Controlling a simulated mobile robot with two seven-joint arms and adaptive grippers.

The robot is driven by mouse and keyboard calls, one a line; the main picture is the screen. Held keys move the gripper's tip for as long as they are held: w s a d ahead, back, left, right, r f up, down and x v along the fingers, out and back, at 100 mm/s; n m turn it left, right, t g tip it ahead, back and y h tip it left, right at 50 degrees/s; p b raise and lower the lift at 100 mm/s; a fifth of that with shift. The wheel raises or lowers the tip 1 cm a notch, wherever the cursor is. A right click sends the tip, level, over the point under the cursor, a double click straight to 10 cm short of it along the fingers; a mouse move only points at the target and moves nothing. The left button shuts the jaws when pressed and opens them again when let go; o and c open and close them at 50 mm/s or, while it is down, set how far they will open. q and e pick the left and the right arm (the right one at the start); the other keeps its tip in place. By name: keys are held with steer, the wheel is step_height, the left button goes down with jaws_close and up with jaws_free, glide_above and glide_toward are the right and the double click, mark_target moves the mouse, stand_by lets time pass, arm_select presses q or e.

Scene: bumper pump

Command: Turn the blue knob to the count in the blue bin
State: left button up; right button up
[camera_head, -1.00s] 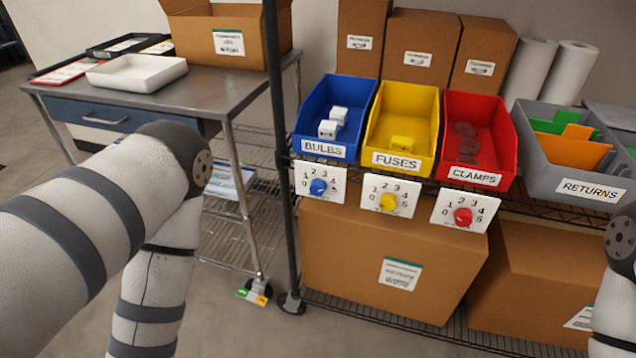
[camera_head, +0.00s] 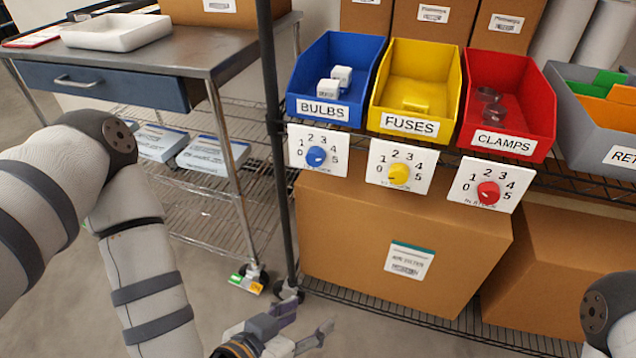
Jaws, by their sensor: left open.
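The blue knob (camera_head: 316,156) sits on a white dial plate (camera_head: 298,134) numbered 0 to 5, below the blue bin. I cannot tell for sure which number its pointer faces. The blue bin (camera_head: 307,80), labelled BULBS, holds two white boxes (camera_head: 336,80) in its front part. My left gripper (camera_head: 307,325) is open and empty at the bottom of the view, well below the blue knob and in front of the shelf. It touches nothing that I can see. Only a part of my right arm shows at the lower right edge, and its gripper is out of view.
A yellow bin (camera_head: 386,118) and a red bin (camera_head: 508,75) stand to the right, with a yellow knob (camera_head: 398,174) and a red knob (camera_head: 488,193) below. A large carton (camera_head: 360,240) fills the lower shelf. A dark post (camera_head: 272,150) stands left of the blue dial.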

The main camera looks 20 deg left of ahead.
arm_select(q)
steer(key=w+a+r+n+t+y+b, duration=0.1)
steer(key=w+a+r+t+b, duration=0.1)
steer(key=w+r+t, duration=0.4)
steer(key=n+t+y, duration=0.1)
steer(key=t+y, duration=0.1)
steer(key=y, duration=0.1)
glide_toward(314, 160)
steer(key=w+b, duration=0.1)
steer(key=w, duration=0.7)
steer(key=shift+w, duration=0.25)
arm_select(e)
steer(key=shift+g, duration=0.5)
steer(key=x, duration=0.5)
steer(key=shift+f, duration=0.1)
arm_select(q)
steer(key=c, duration=1.2)
arm_select(e)
steer(key=shift+w, duration=0.1)
